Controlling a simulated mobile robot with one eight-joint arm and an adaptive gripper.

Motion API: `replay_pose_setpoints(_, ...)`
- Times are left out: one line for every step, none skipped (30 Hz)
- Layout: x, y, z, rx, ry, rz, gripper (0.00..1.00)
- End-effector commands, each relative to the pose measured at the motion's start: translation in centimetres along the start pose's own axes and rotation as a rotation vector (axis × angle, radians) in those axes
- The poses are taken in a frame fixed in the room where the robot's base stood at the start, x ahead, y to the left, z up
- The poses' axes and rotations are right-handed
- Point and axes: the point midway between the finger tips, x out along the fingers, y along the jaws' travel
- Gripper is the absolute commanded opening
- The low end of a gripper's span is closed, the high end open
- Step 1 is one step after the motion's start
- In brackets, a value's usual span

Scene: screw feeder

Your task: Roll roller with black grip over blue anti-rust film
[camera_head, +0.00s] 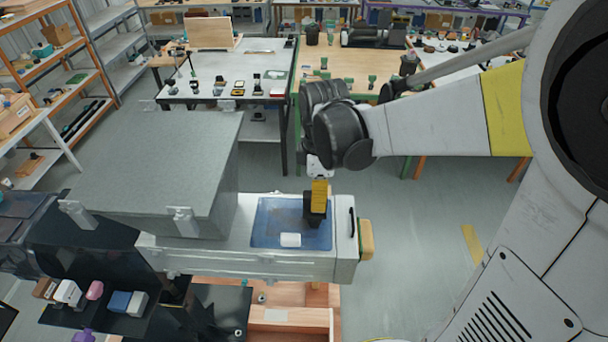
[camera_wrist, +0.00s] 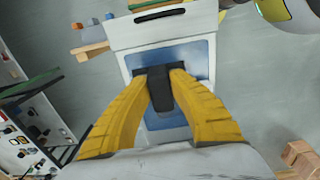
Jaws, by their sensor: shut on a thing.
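The blue anti-rust film (camera_head: 268,222) lies flat on top of a pale machine, and it also shows in the wrist view (camera_wrist: 180,54). My gripper (camera_head: 318,196) is above the film, pointing down. Its yellow fingers (camera_wrist: 158,88) are shut on the black grip (camera_head: 314,213) of the roller, which also shows between them in the wrist view (camera_wrist: 158,98). A white cylinder (camera_head: 290,240) sits on or just over the film beside the grip. I cannot tell whether it joins the grip; the wrist view does not show it.
The film's bed ends at a pale front panel with a dark handle (camera_head: 352,223). A large grey box (camera_head: 160,165) stands on the machine to the left. Small coloured items lie on a black shelf (camera_head: 150,325) at lower left. Worktables stand behind; the floor at right is open.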

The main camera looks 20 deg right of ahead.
Motion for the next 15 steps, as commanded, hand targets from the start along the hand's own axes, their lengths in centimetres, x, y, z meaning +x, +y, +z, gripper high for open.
replay_pose_setpoints(0.07,0.02,0.27,0.002,0.0,0.0,0.0)
replay_pose_setpoints(0.08,0.02,0.41,0.003,0.0,0.0,0.0)
replay_pose_setpoints(0.1,0.03,0.59,0.002,0.0,0.0,0.0)
replay_pose_setpoints(0.11,0.03,0.69,0.002,0.0,0.0,0.0)
replay_pose_setpoints(0.11,0.03,0.76,0.001,0.0,0.0,0.0)
replay_pose_setpoints(0.1,0.03,0.79,0.001,0.0,0.0,0.0)
replay_pose_setpoints(0.09,0.03,0.78,0.0,0.0,0.0,0.0)
replay_pose_setpoints(0.09,0.02,0.78,0.0,0.0,0.0,0.0)
replay_pose_setpoints(0.08,0.02,0.77,0.0,0.0,0.0,0.0)
replay_pose_setpoints(0.08,0.02,0.77,0.0,0.0,0.0,0.0)
replay_pose_setpoints(0.08,0.02,0.77,0.0,0.0,0.0,0.0)
replay_pose_setpoints(0.09,0.01,0.77,0.0,0.0,0.0,0.0)
replay_pose_setpoints(0.09,0.01,0.77,0.0,0.0,0.0,0.0)
replay_pose_setpoints(0.09,0.01,0.77,0.0,0.0,0.0,0.0)
replay_pose_setpoints(0.08,0.01,0.77,0.0,0.0,0.0,0.0)
